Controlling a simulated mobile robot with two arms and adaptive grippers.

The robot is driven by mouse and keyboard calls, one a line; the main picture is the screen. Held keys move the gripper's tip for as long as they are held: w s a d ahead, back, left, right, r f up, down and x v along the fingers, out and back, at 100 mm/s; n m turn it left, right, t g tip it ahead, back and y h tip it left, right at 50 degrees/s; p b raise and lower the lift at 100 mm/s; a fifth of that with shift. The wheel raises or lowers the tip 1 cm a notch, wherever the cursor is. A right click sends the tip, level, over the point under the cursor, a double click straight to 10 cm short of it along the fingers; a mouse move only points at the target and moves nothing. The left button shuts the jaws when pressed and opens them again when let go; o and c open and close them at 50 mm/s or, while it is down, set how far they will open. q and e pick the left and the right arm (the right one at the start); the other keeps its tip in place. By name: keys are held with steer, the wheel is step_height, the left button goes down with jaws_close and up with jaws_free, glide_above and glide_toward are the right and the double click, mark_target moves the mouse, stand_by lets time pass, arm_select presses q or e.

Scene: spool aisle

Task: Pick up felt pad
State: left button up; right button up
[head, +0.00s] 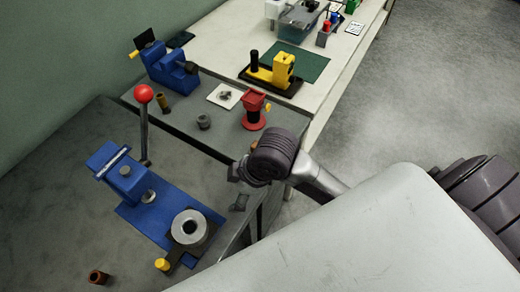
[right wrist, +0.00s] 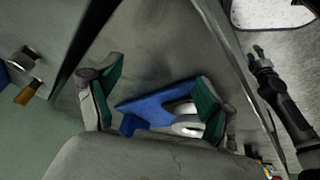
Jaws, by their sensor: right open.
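I cannot pick out a felt pad for certain. A dark green flat mat (head: 310,64) lies on the far pale bench, partly under a yellow and black tool, and a small dark flat square (head: 181,39) lies behind the blue vise. My right gripper (head: 239,186) hangs over the grey bench's front edge, right of the blue press base. In the right wrist view its green-lined fingers (right wrist: 152,100) are wide apart with nothing held.
The blue press (head: 124,175) with a red-knobbed lever and a metal ring (head: 189,227) stands near the right gripper. A red tool (head: 254,110), a white square (head: 224,96) and blue vise (head: 167,65) sit behind. Open floor (head: 435,70) lies right.

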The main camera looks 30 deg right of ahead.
steer(key=w+r+n, duration=0.1)
steer(key=n, duration=0.1)
steer(key=w+d+r+n+g, duration=0.1)
steer(key=w+n, duration=0.1)
steer(key=w+r+n+h, duration=0.1)
steer(key=w+r+n, duration=0.1)
steer(key=shift+w+d+n, duration=0.15)
steer(key=shift+d+n, duration=0.2)
steer(key=shift+n, duration=0.05)
steer(key=w+d+r+n+g+h, duration=0.25)
steer(key=w+d+r+n, duration=0.2)
steer(key=d+r, duration=0.4)
steer(key=f, duration=0.9)
steer(key=shift+s+d+f, duration=0.1)
steer(key=shift+s+d, duration=0.05)
steer(key=shift+d, duration=0.25)
steer(key=shift+s+d+f+p, duration=0.1)
steer(key=shift+f+p, duration=0.2)
steer(key=shift+f, duration=1.05)
steer(key=shift+s+d+f+p, duration=0.1)
steer(key=shift+f+p, duration=0.15)
steer(key=shift+f, duration=1.05)
steer(key=c, duration=1.2)
